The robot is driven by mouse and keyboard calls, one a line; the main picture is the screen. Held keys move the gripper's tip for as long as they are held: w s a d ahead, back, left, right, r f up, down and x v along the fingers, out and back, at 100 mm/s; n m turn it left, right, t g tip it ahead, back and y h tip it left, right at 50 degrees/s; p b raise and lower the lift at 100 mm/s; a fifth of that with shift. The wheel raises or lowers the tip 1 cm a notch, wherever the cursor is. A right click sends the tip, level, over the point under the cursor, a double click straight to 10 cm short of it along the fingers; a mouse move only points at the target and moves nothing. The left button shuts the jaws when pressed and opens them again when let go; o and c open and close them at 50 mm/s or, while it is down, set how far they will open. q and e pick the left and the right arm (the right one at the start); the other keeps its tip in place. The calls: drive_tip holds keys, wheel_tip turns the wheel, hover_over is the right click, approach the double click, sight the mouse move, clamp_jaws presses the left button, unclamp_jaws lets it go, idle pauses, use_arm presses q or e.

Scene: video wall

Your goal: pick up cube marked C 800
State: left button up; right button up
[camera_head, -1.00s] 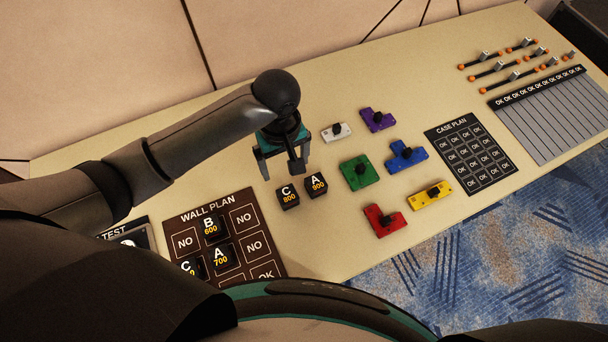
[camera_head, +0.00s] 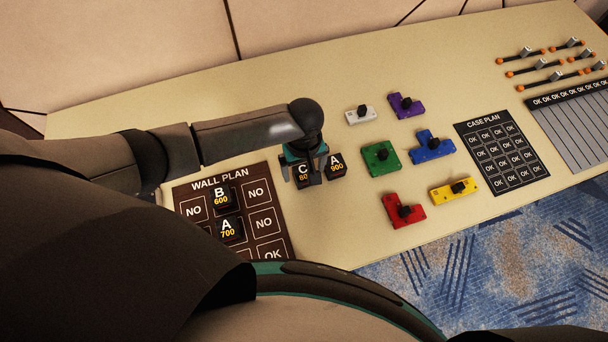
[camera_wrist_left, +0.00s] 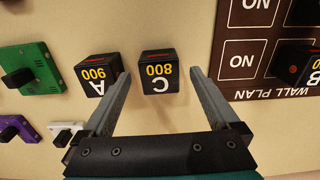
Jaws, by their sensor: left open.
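The black cube marked C 800 (camera_head: 302,173) stands on the table, partly hidden by my left gripper (camera_head: 304,180) in the head view. In the left wrist view the cube C 800 (camera_wrist_left: 159,72) sits upside down in the picture, between the fingertips of my open left gripper (camera_wrist_left: 158,78). Its near part lies between the two fingers, with a gap on each side. The cube A 900 (camera_head: 336,166) stands close beside it; in the left wrist view A 900 (camera_wrist_left: 99,74) is just outside the left finger. My right gripper is not in view.
The wall plan board (camera_head: 268,228) lies to the left with cubes B 600 (camera_head: 221,198) and A 700 (camera_head: 229,228) on it. Several coloured knobbed blocks, such as the green one (camera_head: 381,159), lie to the right, before the case plan board (camera_head: 519,170).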

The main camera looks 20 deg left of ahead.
use_arm(q)
drive_tip(key=shift+f, duration=0.1)
drive_tip(key=c, duration=1.5)
